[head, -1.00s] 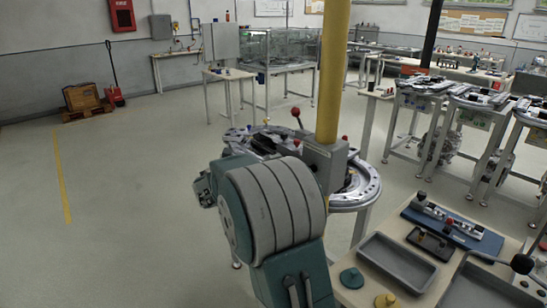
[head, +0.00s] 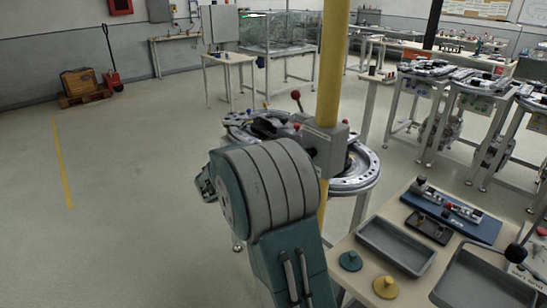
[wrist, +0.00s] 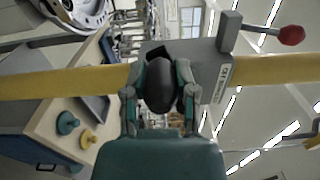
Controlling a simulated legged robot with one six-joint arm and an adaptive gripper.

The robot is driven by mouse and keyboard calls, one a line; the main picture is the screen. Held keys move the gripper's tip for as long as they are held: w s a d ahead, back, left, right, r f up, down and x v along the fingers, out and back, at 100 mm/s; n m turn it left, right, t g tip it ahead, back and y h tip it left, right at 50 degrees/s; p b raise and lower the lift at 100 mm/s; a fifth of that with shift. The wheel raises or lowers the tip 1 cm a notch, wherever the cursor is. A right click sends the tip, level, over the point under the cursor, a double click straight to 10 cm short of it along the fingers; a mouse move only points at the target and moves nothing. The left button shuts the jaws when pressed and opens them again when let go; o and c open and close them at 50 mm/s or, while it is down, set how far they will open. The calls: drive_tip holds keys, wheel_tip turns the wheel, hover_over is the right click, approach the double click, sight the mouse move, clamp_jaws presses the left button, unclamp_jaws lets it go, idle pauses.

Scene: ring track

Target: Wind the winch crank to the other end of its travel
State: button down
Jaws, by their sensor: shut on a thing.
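The winch is a grey housing (head: 326,148) clamped on the yellow post (head: 331,70). A lever with a red ball (head: 296,94) sticks up from its left side. In the wrist view the post (wrist: 265,68) lies level across the picture, with the grey housing (wrist: 205,62) behind my fingers and the red ball (wrist: 291,35) at upper right. My gripper (wrist: 160,88) is shut on a dark rounded knob (wrist: 159,84), which looks like the crank's handle. The crank's arm behind the knob is hidden. In the head view my own arm hides the gripper and knob.
A round ring track (head: 358,177) stands behind the post. At lower right a bench holds grey trays (head: 390,243), a green disc (head: 351,260), a yellow disc (head: 386,287) and a blue fixture (head: 450,215). The floor on the left is open.

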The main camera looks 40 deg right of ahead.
drive_tip(key=shift+f, duration=0.1)
drive_tip(key=shift+c, duration=2.1)
unclamp_jaws()
drive_tip(key=shift+d, duration=0.1)
drive_tip(key=a, duration=1.2)
drive_tip(key=shift+s, duration=0.45)
drive_tip(key=shift+s, duration=0.1)
drive_tip(key=s+a+m+g+y, duration=0.1)
drive_tip(key=s+a+m+y, duration=0.2)
drive_tip(key=s+m+y, duration=1)
drive_tip(key=s+a+m+t+y, duration=0.2)
drive_tip(key=s+a+m, duration=0.4)
drive_tip(key=m, duration=0.5)
drive_tip(key=s+a+f+m+t+y, duration=0.1)
drive_tip(key=s+a+m+t+y, duration=0.2)
drive_tip(key=m, duration=0.9)
drive_tip(key=s+a, duration=0.2)
drive_tip(key=s, duration=0.1)
drive_tip(key=shift+s+a+m, duration=0.3)
drive_tip(key=shift+s+a, duration=0.1)
